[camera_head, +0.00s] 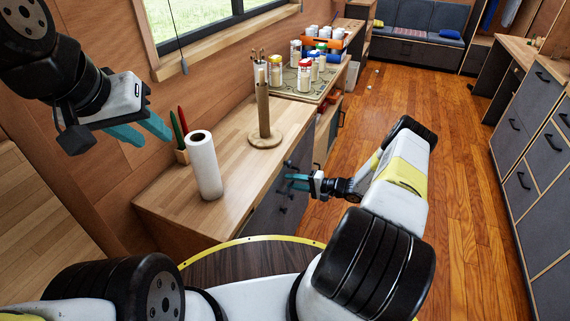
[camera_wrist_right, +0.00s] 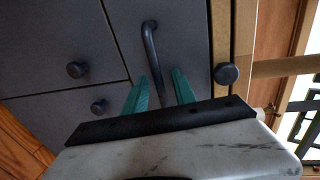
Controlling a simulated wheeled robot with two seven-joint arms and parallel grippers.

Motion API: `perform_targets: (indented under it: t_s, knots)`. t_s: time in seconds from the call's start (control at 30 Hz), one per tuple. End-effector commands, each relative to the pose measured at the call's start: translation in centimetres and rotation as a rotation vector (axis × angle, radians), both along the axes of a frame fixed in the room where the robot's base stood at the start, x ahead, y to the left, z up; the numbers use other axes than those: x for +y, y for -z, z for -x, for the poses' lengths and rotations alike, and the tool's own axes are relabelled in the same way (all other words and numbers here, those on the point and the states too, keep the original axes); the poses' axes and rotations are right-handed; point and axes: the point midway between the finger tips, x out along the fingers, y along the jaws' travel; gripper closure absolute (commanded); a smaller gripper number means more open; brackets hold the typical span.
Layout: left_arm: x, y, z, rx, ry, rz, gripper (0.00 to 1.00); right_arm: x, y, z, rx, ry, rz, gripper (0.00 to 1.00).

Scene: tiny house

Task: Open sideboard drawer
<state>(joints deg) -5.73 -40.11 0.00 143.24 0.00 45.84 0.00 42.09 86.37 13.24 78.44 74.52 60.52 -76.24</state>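The wooden sideboard (camera_head: 233,145) has dark grey fronts on its right side, partly hidden by my right arm in the head view. In the right wrist view, a dark bar handle (camera_wrist_right: 150,45) is on a grey front (camera_wrist_right: 180,35), which looks shut. My right gripper (camera_head: 291,180) is beside the sideboard front. In the wrist view its teal fingers (camera_wrist_right: 160,77) are apart, one on each side of the handle's lower part, with gaps visible. My left gripper (camera_head: 145,133) is raised at the upper left, empty, fingers apart.
On the sideboard top stand a paper roll (camera_head: 204,165), a wooden holder (camera_head: 265,115) and a tray of jars (camera_head: 325,85). Round knobs (camera_wrist_right: 77,70) are on neighbouring fronts; another knob (camera_wrist_right: 226,73) is close right of the fingers. The wooden floor (camera_head: 465,200) to the right is clear.

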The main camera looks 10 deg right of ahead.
Motion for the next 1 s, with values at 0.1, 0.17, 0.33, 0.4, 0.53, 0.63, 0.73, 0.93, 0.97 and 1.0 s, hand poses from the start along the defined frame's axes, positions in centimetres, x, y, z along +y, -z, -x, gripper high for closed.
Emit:
perform_targets:
  t_s: [0.1,0.17,0.33,0.4,0.53,0.63,0.73,0.93,0.97,1.0]
  knots:
    - [0.00,0.00,0.00,0.000,0.000,0.000,0.64,-0.01,-0.01,0.01,0.000,0.000,0.000,0.79]
    - [0.00,0.00,0.00,0.000,0.000,0.000,0.64,-0.01,-0.02,0.01,0.000,0.000,0.000,0.91]
    - [0.00,0.00,0.00,0.000,0.000,0.000,0.64,-0.02,-0.02,0.02,0.000,0.000,0.000,1.00]
    - [0.00,0.00,0.00,0.000,0.000,0.000,0.64,-0.02,-0.01,0.02,0.001,-0.001,0.001,1.00]
    - [0.00,0.00,0.00,0.000,0.000,0.000,0.64,-0.03,0.00,0.02,0.001,-0.001,0.001,1.00]
    - [0.00,0.00,0.00,0.000,0.000,0.000,0.64,-0.03,0.00,0.02,0.001,-0.001,0.001,1.00]
    - [0.00,0.00,0.00,0.000,0.000,0.000,0.64,-0.04,0.01,0.04,0.001,-0.001,0.001,1.00]
    - [0.00,0.00,0.00,0.000,0.000,0.000,0.64,-0.05,0.01,0.04,0.001,-0.001,0.001,1.00]
    - [0.00,0.00,0.00,0.000,0.000,0.000,0.64,-0.05,0.02,0.04,0.001,-0.001,0.001,1.00]
    - [0.00,0.00,0.00,0.000,0.000,0.000,0.64,-0.05,0.02,0.04,0.001,-0.001,0.001,1.00]
